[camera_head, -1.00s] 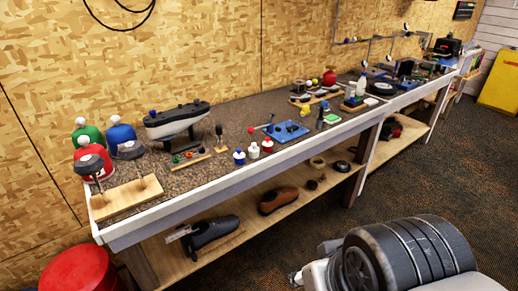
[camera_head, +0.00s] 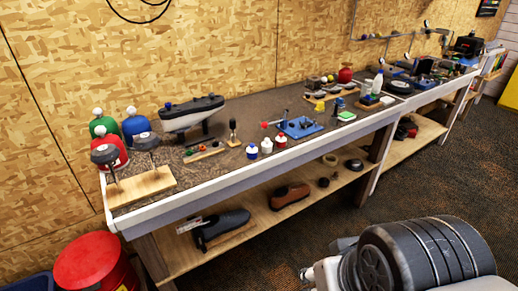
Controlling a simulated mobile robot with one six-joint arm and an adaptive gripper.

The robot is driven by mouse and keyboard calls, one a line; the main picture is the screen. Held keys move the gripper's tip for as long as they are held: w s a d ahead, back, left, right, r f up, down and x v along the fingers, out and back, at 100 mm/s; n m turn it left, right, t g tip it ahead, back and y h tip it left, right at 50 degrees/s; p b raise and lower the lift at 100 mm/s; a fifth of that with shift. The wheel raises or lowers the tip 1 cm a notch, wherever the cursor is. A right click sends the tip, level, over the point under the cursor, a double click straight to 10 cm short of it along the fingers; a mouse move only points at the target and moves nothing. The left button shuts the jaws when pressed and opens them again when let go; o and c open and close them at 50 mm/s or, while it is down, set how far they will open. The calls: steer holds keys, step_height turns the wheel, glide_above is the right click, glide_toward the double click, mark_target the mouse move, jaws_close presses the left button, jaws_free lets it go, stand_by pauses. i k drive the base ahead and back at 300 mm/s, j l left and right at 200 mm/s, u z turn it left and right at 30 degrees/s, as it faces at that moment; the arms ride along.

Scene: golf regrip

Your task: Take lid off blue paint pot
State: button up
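A small blue pot (camera_head: 252,153) with a whitish top stands upright near the front edge of the workbench (camera_head: 205,194). It is at the left end of a short row. A small white pot (camera_head: 267,147) and a small red pot (camera_head: 281,143) stand to its right. The blue pot's top appears to be on it, though it is too small to tell how the lid sits. My arm (camera_head: 415,255) shows at the lower right, well apart from the pots. My gripper is not in view.
A red drum (camera_head: 92,262) stands on the floor.

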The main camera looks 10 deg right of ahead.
mark_target(251, 149)
steer(key=i+j+z, duration=0.15)
steer(key=i+j, duration=0.3)
steer(key=i+j+z, duration=0.1)
steer(key=i+j, duration=0.35)
steer(key=j, duration=0.15)
steer(key=i+j+z, duration=0.15)
steer(key=i+j, duration=0.25)
steer(key=j, duration=0.2)
